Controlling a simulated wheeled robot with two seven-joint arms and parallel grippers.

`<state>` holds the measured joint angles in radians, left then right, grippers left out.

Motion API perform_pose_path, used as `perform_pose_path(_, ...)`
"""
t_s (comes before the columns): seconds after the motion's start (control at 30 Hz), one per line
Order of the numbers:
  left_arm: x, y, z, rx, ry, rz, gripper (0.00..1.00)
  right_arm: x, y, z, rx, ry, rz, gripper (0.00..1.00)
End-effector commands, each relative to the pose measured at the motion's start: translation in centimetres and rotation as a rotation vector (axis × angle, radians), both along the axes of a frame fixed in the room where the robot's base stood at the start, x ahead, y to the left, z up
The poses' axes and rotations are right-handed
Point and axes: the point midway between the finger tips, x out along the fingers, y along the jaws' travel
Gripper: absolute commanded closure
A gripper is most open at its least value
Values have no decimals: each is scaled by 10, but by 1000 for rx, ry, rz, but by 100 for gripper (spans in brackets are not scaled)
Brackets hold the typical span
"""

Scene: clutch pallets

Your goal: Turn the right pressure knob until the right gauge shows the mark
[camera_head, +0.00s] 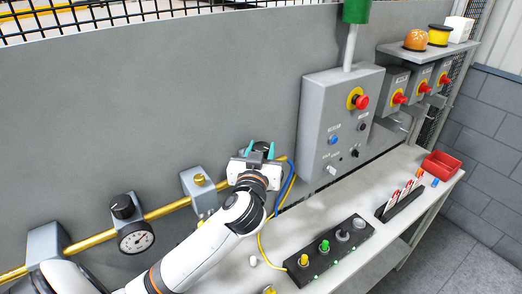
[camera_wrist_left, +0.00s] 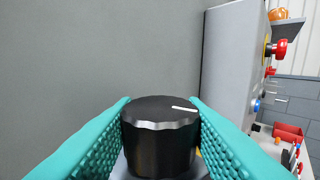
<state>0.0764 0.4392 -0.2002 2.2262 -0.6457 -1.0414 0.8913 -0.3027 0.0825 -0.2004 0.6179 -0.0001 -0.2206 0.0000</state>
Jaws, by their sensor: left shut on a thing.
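My left gripper (camera_head: 260,150) is at the wall pipe, with its teal fingers on either side of the right pressure knob (camera_wrist_left: 160,135). The knob is black with a ribbed rim and a white line on top that points to the right in the left wrist view. The fingers (camera_wrist_left: 160,118) touch its sides and are shut on it. The right gauge is hidden behind my left gripper and arm in the head view. My right gripper is not in view.
A left black knob (camera_head: 122,206) and a round white gauge (camera_head: 136,237) sit on the yellow pipe (camera_head: 163,212). A grey control box (camera_head: 340,120) stands to the right. The bench holds a button strip (camera_head: 328,250) and a red bin (camera_head: 441,165).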

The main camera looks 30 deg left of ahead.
Motion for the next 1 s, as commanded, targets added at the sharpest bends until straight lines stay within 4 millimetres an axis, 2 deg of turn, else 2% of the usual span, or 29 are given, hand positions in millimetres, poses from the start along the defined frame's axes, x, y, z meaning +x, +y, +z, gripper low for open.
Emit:
perform_pose_path(0.37,1,0,-4,-9,-1,113,85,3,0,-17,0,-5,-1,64)
perform_pose_path(1.0,2,-1,-6,-5,2,577,85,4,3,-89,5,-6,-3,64)
